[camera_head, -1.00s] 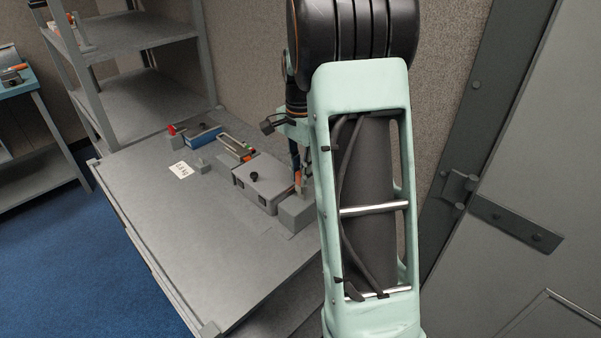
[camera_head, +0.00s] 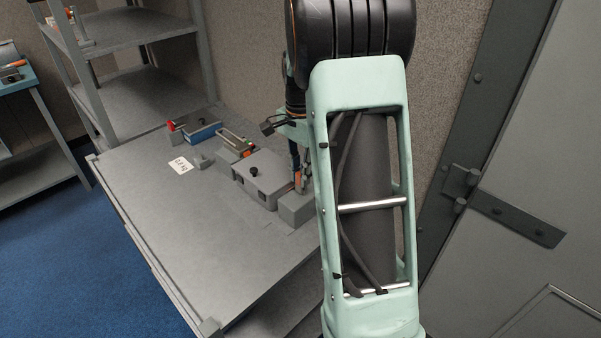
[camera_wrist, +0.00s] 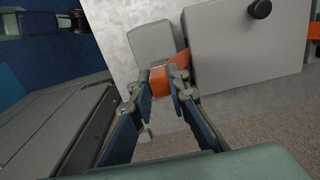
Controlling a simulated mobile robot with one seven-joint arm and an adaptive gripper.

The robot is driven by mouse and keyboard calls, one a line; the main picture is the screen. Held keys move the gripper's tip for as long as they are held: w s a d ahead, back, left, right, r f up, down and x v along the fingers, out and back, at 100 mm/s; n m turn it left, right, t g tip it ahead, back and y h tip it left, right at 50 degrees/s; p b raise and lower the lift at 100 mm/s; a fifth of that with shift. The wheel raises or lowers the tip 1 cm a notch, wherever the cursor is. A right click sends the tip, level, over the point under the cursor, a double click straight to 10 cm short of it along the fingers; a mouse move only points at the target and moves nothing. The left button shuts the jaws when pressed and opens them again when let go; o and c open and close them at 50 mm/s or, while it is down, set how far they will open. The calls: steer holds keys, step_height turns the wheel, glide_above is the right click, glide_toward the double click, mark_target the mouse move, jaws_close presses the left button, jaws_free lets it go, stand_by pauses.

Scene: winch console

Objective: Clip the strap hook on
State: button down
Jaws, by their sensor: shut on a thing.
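My gripper (camera_wrist: 161,92) is shut on an orange piece (camera_wrist: 160,80), apparently part of the strap hook. The piece reaches past the fingertips toward the corner between a small grey block (camera_wrist: 152,45) and a grey box (camera_wrist: 245,45) with a black knob. I cannot tell whether it touches either of them. In the head view my gripper (camera_head: 300,172) is low beside the right end of the grey box (camera_head: 262,178), by the small block (camera_head: 296,208). My arm hides much of this area, and no hook opening or latch can be made out.
A blue block (camera_head: 203,133), a red part (camera_head: 171,126) and a white label (camera_head: 181,165) are on the grey bench behind and left of the box. Shelves (camera_head: 145,95) stand at the back left. The bench front is clear. A wall is close behind my arm.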

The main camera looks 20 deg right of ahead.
steer(key=shift+f, duration=0.4)
stand_by(0.4)
steer(key=c, duration=1.8)
jaws_free()
steer(key=shift+o, duration=0.2)
